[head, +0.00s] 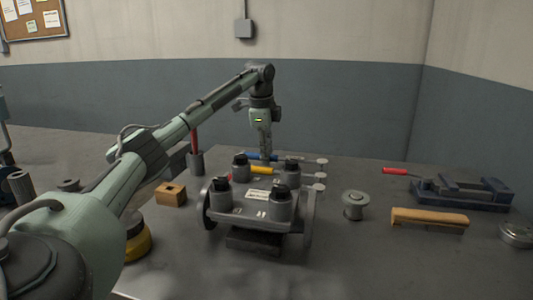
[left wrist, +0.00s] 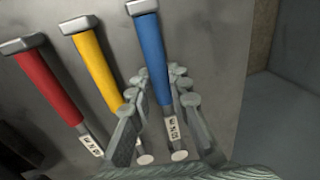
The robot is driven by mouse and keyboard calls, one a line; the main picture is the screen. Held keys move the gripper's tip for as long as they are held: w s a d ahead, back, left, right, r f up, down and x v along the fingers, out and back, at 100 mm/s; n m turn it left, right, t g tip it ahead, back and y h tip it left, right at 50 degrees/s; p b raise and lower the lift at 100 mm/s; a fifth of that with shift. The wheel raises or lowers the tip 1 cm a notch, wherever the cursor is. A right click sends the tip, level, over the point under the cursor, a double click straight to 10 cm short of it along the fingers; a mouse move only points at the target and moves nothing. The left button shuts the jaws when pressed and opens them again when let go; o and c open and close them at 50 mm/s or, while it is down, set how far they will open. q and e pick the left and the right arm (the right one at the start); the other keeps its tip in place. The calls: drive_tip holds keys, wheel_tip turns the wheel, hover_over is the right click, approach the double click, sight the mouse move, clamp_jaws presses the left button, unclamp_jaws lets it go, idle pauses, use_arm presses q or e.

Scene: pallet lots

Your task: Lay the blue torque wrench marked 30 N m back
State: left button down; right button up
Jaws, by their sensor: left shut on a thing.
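The blue torque wrench (head: 264,157) lies behind the bolted fixture, its round end to the right. In the left wrist view its blue handle (left wrist: 153,50) runs between my fingers; the white label is too small to read surely. My left gripper (head: 264,152) points down and is shut on this wrench (left wrist: 165,100). I cannot tell whether the wrench touches the table. A yellow-handled wrench (left wrist: 95,65) and a red-handled wrench (left wrist: 48,85) lie beside it. The yellow one shows partly behind the fixture (head: 262,170). My right gripper is out of view.
The fixture plate (head: 250,208) with several black-topped posts stands in front of the wrenches. A wooden block (head: 171,194), a cup with a red-handled tool (head: 196,162), a spool (head: 355,204), a wooden-backed brush (head: 430,219) and a vise (head: 465,193) stand around.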

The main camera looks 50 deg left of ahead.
use_arm(q)
drive_tip(key=shift+f, duration=0.5)
drive_tip(key=c, duration=1.3)
unclamp_jaws()
drive_tip(key=shift+c, duration=0.2)
drive_tip(key=shift+f, duration=0.1)
wheel_tip(320, 180, up, 12)
drive_tip(key=s, duration=0.2)
drive_tip(key=shift+d, duration=0.45)
drive_tip(key=shift+s, duration=0.1)
